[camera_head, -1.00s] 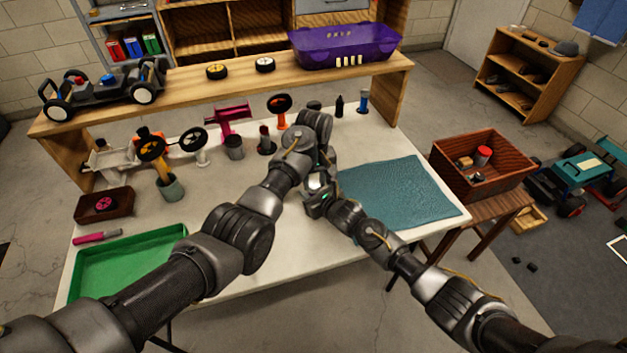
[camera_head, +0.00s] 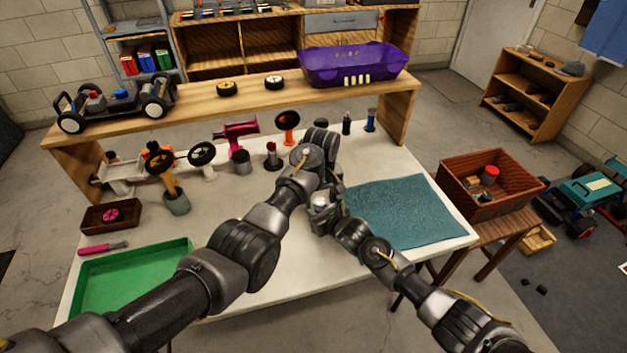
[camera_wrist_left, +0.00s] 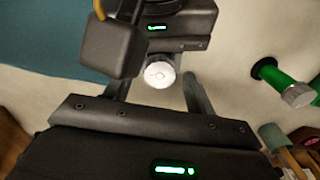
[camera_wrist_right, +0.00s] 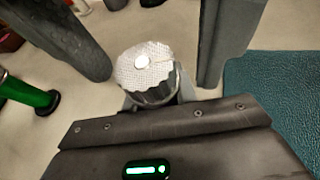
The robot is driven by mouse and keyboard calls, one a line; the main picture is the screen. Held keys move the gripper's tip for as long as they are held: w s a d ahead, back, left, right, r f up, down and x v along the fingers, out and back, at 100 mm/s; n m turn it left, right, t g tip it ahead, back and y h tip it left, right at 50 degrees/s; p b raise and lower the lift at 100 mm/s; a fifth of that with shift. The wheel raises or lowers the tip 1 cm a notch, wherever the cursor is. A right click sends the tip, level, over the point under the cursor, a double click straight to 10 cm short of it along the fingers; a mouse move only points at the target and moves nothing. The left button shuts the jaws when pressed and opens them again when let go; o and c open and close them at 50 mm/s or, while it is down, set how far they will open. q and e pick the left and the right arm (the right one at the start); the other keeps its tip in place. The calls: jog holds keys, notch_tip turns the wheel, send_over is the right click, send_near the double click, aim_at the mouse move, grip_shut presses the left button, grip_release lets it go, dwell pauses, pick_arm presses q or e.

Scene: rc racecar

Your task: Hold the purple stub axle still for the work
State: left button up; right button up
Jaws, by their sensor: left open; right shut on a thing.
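My left gripper (camera_wrist_left: 155,95) is open. Its spread fingers stand either side of a round silver knob (camera_wrist_left: 158,74); I cannot tell whether they touch it. My right gripper (camera_wrist_right: 158,95) is shut on a part whose ribbed silver end (camera_wrist_right: 146,72) faces its camera. No purple shows on this part, so I cannot tell whether it is the stub axle. Two dark fingers, seemingly my left gripper's, flank it in the right wrist view. In the head view both grippers meet above the white table (camera_head: 290,230), and my arms hide the held part.
A teal mat (camera_head: 410,212) lies right of the grippers, and a green tray (camera_head: 130,280) at front left. Small stands and parts line the table's back below a wooden shelf (camera_head: 190,100) with a purple bin (camera_head: 350,66). A wooden crate (camera_head: 490,185) stands at right.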

pick_arm(q)
jog(key=n, duration=0.4)
jog(key=shift+n, duration=0.4)
notch_tip(320, 180, up, 12)
jog(key=m, duration=0.5)
send_over(320, 201)
notch_tip(320, 201, down, 4)
jog(key=shift+f, duration=0.2)
notch_tip(320, 201, down, 7)
jog(key=shift+f, duration=0.15)
jog(key=shift+f+n, duration=0.15)
jog(key=shift+n, duration=0.25)
jog(key=n, duration=0.4)
jog(key=shift+n, duration=0.4)
notch_tip(320, 201, up, 12)
jog(key=w+a+f+g+h, duration=0.2)
jog(key=a+f, duration=0.1)
jog(key=f, duration=0.2)
jog(key=shift+n+g+h, duration=0.3)
jog(key=shift+g+h, duration=0.2)
jog(key=shift+h, duration=0.2)
jog(key=shift+w+v, duration=0.2)
jog(key=shift+v, duration=2.1)
jog(key=shift+d, duration=0.15)
